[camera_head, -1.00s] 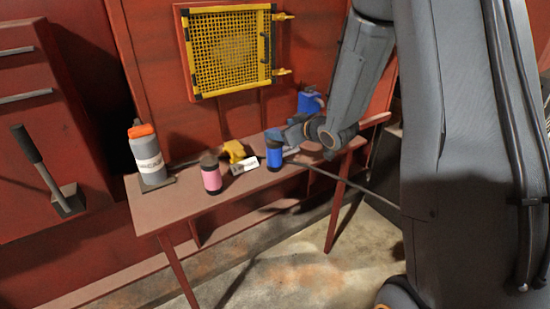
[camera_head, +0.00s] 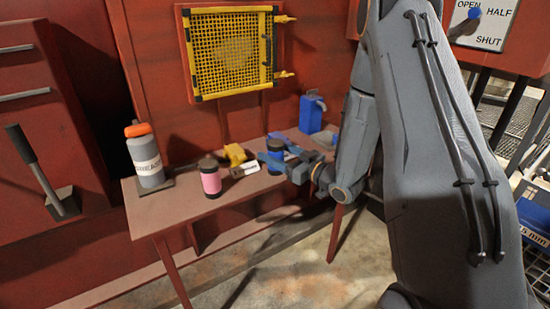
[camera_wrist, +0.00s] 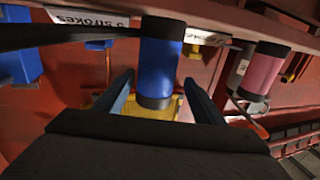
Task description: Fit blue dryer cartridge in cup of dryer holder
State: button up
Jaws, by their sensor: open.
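The blue dryer cartridge (camera_head: 276,151), a blue cylinder with dark end caps, stands on the narrow wall table. My gripper (camera_head: 272,161) is at it, coming from the right and partly covering it. In the wrist view, the blue cartridge (camera_wrist: 160,58) is between the two open blue fingers of my gripper (camera_wrist: 158,78), with a gap showing at its lower part on both sides. I cannot clearly identify the dryer holder or its cup; a yellow fixture (camera_head: 235,153) with a white label is left of the cartridge.
A pink cylinder (camera_head: 210,178) stands left of the cartridge. A grey bottle with an orange top (camera_head: 146,160) is at the table's left end. A blue container (camera_head: 311,112) stands at the back right. A yellow mesh panel (camera_head: 232,52) hangs on the red wall above.

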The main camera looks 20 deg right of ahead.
jog(key=shift+d+r+p+x, duration=0.15)
jog(key=shift+p+x, duration=0.15)
jog(key=shift+x, duration=0.85)
jog(key=shift+d+r+p+x, duration=0.15)
jog(key=shift+p+x, duration=0.15)
jog(key=shift+x, duration=0.9)
jog(key=shift+w+f, duration=0.1)
jog(key=shift+w, duration=0.1)
jog(key=c, duration=1.3)
